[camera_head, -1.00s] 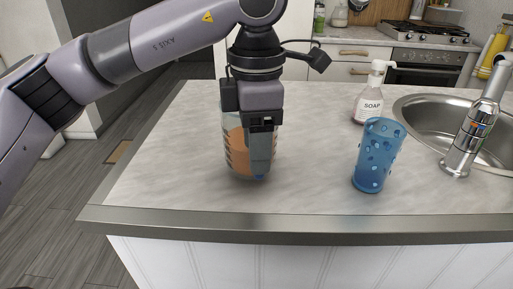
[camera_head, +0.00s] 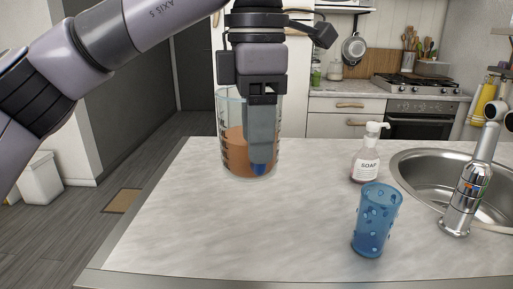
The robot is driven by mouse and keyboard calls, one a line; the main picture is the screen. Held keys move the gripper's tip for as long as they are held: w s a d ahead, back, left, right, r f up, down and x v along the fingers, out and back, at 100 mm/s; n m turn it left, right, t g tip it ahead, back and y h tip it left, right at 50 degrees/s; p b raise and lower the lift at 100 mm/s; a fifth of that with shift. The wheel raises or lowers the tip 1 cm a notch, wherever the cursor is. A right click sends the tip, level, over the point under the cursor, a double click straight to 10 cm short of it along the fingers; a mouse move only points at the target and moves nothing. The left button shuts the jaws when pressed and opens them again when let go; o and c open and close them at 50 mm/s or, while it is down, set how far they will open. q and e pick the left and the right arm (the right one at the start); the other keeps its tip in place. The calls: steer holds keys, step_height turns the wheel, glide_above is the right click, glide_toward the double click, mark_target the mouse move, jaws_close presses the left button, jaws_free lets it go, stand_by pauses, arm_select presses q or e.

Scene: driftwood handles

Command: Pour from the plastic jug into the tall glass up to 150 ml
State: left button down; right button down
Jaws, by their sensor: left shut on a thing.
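The clear plastic jug (camera_head: 233,150) holds an orange-brown liquid and has dark marks on its side. It is upright over the counter; I cannot tell whether its base touches the counter. My left gripper (camera_head: 260,165) comes down from above and is shut on the jug, hiding its right part. The glass's contents cannot be made out. My right gripper is not in view.
A soap bottle (camera_head: 366,165) with a pump stands behind the glass. A sink (camera_head: 420,170) with a metal tap (camera_head: 467,195) lies to the right. The marble counter (camera_head: 200,235) is clear in front and between jug and glass. A stove (camera_head: 425,88) stands at the back.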

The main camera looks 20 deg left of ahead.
arm_select(q)
steer(key=shift+r+p, duration=0.75)
steer(key=shift+r, duration=1.75)
steer(key=shift+w+r, duration=0.1)
